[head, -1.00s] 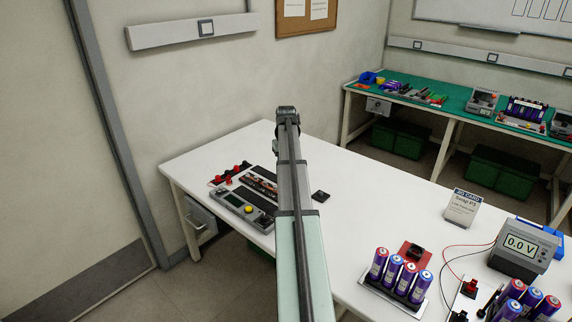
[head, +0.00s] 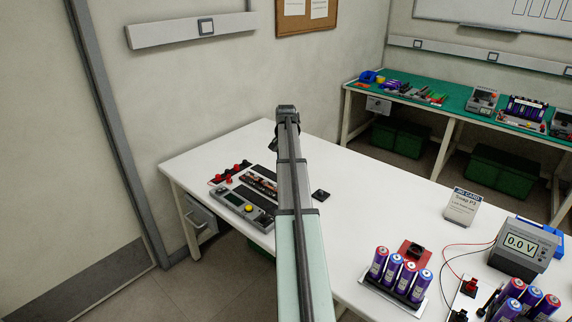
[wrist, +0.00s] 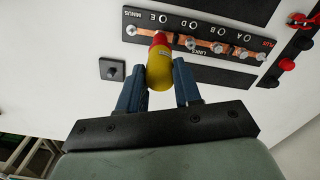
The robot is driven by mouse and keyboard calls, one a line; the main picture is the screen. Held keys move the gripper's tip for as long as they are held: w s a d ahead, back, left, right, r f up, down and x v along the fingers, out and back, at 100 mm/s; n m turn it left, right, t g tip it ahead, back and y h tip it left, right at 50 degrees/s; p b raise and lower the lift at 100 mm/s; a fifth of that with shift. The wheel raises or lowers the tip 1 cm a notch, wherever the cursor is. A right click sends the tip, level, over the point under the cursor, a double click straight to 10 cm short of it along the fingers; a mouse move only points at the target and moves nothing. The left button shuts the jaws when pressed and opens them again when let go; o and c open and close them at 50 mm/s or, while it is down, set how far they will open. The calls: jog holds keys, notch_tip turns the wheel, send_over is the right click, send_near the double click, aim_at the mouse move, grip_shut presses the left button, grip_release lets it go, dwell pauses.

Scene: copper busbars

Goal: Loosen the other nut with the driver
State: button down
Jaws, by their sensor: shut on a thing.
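My gripper (wrist: 160,82) is shut on a driver (wrist: 159,68) with a yellow body and a red end, seen between its two blue fingers in the wrist view. The driver's red end lies over the lower edge of the black busbar panel (wrist: 235,76). Whatever is under that end is hidden, so I cannot tell whether it touches a nut. Copper bars (wrist: 204,45) run across the panel from MINUS at left to PLUS at right. A nut (wrist: 131,30) shows at the left end, and another nut (wrist: 262,56) at the right end. In the head view my arm hides the gripper.
A small black square pad with a knob (wrist: 115,71) lies left of the driver. Red and black terminals (wrist: 286,65) stand at the right. In the head view, a grey instrument (head: 240,207) is in front of the panel, and a battery rack (head: 398,275) is at right. The mid-table is clear.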

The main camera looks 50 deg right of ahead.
jog(key=m, duration=0.4)
jog(key=shift+m, duration=0.4)
jog(key=m, duration=1.5)
jog(key=shift+f, duration=0.1)
jog(key=shift+f, duration=0.85)
dwell(0.6)
